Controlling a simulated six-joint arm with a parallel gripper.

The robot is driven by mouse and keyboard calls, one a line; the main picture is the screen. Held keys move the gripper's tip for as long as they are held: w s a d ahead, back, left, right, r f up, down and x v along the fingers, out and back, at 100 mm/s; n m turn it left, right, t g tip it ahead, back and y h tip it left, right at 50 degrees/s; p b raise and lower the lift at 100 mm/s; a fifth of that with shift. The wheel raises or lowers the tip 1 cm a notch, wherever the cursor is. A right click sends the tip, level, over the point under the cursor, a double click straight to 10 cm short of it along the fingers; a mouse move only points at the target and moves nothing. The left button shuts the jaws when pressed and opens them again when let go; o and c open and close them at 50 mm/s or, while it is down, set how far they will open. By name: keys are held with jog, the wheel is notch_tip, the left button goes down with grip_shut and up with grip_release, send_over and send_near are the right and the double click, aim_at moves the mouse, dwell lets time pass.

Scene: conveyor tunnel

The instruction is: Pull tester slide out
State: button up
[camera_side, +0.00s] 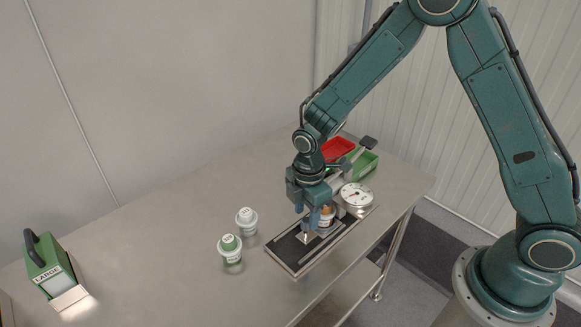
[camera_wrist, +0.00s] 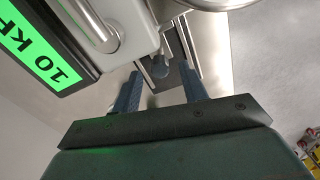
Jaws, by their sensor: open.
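The tester (camera_side: 290,262) is a flat dark plate with a pale metal frame, lying on the table. A round white dial gauge (camera_side: 356,195) stands at its back right. A small light post (camera_side: 305,238), seemingly part of the slide, rises from the plate under my gripper (camera_side: 307,217). In the wrist view my gripper (camera_wrist: 160,88) has its two blue fingers apart. A dark knob (camera_wrist: 160,70) shows between them, and I cannot tell whether they touch it. A white and orange item (camera_side: 327,216) sits behind the fingers on the tester, partly hidden.
A red tray (camera_side: 339,147) and a green tray (camera_side: 364,163) are at the back. A green box marked LARGE (camera_side: 45,265) is far left.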

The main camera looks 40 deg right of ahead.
jog(key=shift+f, duration=1.2)
jog(key=shift+c, duration=0.4)
grip_shut()
